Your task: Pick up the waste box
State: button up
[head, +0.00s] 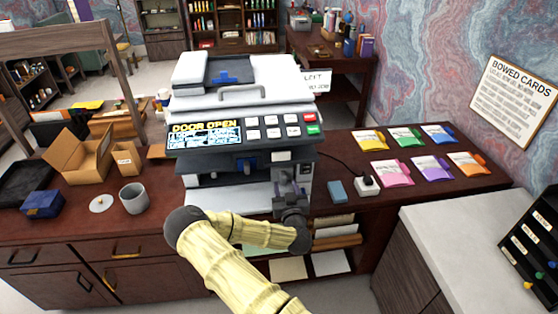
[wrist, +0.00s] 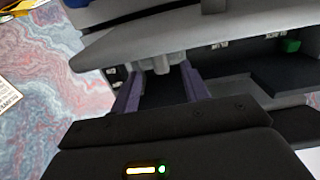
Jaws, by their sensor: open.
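The printer (head: 240,105) stands on the dark red desk, its display reading DOOR OPEN and its front open. My gripper (head: 290,192) is at the right side of this opening. In the wrist view, my gripper (wrist: 160,82) is open, with two purple fingers pointing into the machine. A grey knob-like part (wrist: 161,63) shows between or just beyond the fingertips; I cannot tell whether they touch it. A grey block (head: 304,172) sits at the right of the opening in the head view, partly hidden by my gripper. I cannot tell for sure which part is the waste box.
An open cardboard box (head: 80,158), a grey cup (head: 134,198) and a blue box (head: 42,204) stand left of the printer. A blue block (head: 337,191) and a white socket (head: 367,186) lie close on the right, before several coloured packets (head: 392,173). A green piece (wrist: 291,46) shows inside the printer.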

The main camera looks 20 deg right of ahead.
aim_at(284, 180)
jog(key=p+x, duration=0.1)
jog(key=x, duration=0.3)
jog(key=shift+w, duration=0.1)
jog(key=shift+c, duration=0.4)
jog(key=shift+r, duration=0.1)
grip_shut()
